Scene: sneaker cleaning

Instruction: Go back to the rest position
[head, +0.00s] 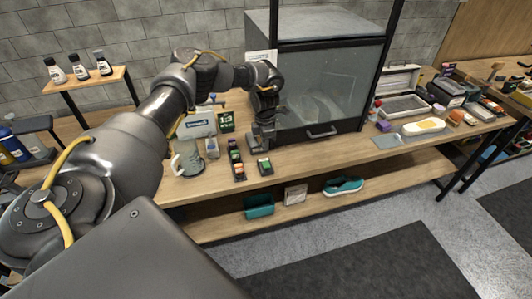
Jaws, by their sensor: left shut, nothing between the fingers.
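My left arm reaches in from the left, and its gripper (262,140) points down at the wooden bench, just left of the glass-fronted cabinet. The gripper is shut and holds nothing. Its tips are close to the bench top; I cannot tell whether they touch it. My right gripper is not in view. A teal sneaker (343,186) lies on the lower shelf. Another pale shoe or sole with a yellow patch (423,126) lies on the bench at the right.
The cabinet (330,90) stands close beside my left gripper. A grey mug (186,160) and small dark boxes (237,165) stand on the bench near it. A teal bin (259,206) is on the lower shelf. Bottles (78,68) stand on a side shelf. Open floor (400,220) lies in front.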

